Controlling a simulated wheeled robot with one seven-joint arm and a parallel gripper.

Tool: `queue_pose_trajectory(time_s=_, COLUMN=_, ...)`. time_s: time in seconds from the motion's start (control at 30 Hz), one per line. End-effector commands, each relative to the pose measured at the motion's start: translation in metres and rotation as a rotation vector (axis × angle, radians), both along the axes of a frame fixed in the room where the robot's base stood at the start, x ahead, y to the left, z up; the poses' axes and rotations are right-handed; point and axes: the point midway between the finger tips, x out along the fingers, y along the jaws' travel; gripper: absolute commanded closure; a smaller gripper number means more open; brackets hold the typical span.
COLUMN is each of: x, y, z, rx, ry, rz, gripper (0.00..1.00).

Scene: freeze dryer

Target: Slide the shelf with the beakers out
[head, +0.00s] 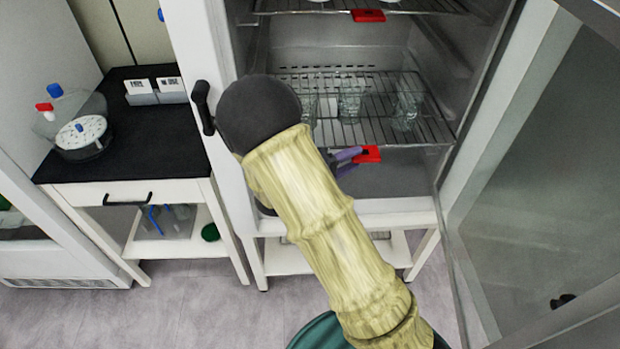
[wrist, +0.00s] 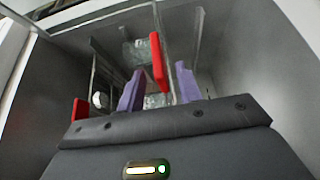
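The wire shelf (head: 432,128) with several clear glass beakers (head: 350,103) is inside the open cabinet. One beaker at the left is partly hidden behind my arm. A red tab (head: 368,154) is at the shelf's front edge; in the wrist view, a red tab (wrist: 158,62) shows between my purple fingers. My gripper (head: 347,160) is just left of the tab in the head view. In the wrist view my gripper (wrist: 160,86) has its fingers apart, with visible gaps beside the tab. My arm hides part of the shelf's left side.
An upper shelf with another red tab (head: 368,15) is above. The glass door (head: 545,190) stands open at the right. The cabinet's white left frame (head: 205,60) has a black handle. A black-topped side table (head: 125,115) with lab items stands at the left.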

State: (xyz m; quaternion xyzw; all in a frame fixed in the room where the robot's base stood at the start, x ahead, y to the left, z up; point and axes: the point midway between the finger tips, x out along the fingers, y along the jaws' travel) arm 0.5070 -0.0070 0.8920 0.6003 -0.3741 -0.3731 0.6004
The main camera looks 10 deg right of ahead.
Motion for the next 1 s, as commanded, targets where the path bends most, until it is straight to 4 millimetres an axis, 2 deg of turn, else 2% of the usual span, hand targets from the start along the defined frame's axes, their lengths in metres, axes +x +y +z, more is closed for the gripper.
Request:
queue_pose_trajectory(time_s=0.1, x=-0.01, y=0.024, z=-0.001, rx=0.001, ry=0.0, rz=0.006, gripper=0.65)
queue_pose_trajectory(time_s=0.6, x=-0.053, y=0.108, z=0.0, rx=0.0, ry=-0.001, rz=0.004, gripper=0.65)
queue_pose_trajectory(time_s=0.77, x=-0.058, y=0.118, z=-0.001, rx=0.0, ry=0.001, rz=0.002, gripper=0.65)
queue_pose_trajectory(time_s=1.0, x=-0.058, y=0.118, z=0.0, rx=0.0, ry=0.001, rz=0.0, gripper=0.65)
